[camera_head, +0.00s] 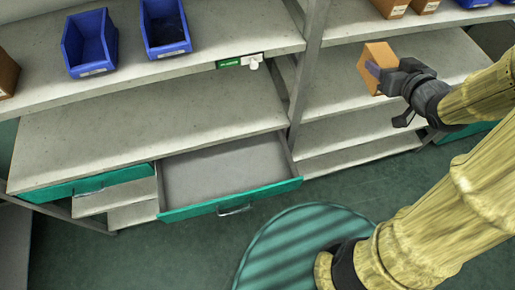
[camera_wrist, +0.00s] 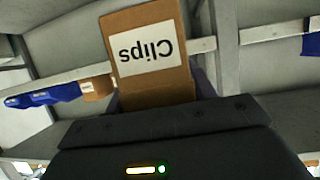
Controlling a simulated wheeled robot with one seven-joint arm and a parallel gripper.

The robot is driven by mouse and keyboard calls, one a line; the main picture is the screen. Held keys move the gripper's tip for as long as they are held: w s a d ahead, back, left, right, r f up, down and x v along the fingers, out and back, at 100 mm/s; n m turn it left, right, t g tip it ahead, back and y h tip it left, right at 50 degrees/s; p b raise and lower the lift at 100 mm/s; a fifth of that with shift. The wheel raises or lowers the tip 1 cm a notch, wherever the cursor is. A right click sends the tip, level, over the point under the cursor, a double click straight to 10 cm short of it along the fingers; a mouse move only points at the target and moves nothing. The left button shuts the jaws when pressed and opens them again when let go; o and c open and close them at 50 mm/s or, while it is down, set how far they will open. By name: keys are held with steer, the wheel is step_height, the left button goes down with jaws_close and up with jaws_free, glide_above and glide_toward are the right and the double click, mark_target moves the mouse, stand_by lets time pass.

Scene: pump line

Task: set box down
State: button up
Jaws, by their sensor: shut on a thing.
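A brown cardboard box (camera_head: 376,62) is held in my gripper (camera_head: 386,78) at the upper right of the head view. The gripper is shut on it, and the box is in the air in front of the right shelf bay, tilted in the picture. In the wrist view the same box (camera_wrist: 150,85) shows a white label reading "Clips", upside down. The fingertips are mostly hidden in the wrist view behind the dark gripper body.
An open, empty drawer (camera_head: 225,172) with a green front juts out below the left shelf. Blue bins (camera_head: 90,42) stand on the upper left shelf. The middle left shelf (camera_head: 130,140) is bare. A metal post (camera_head: 308,65) divides the bays.

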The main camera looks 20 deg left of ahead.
step_height(320, 180, down, 32)
steer(key=w+d+m+t+h+b, duration=0.2)
steer(key=m+h+b, duration=0.1)
steer(key=m+h, duration=0.3)
steer(key=shift+w+f+h, duration=0.2)
steer(key=shift+w+h, duration=0.1)
steer(key=shift+w, duration=0.1)
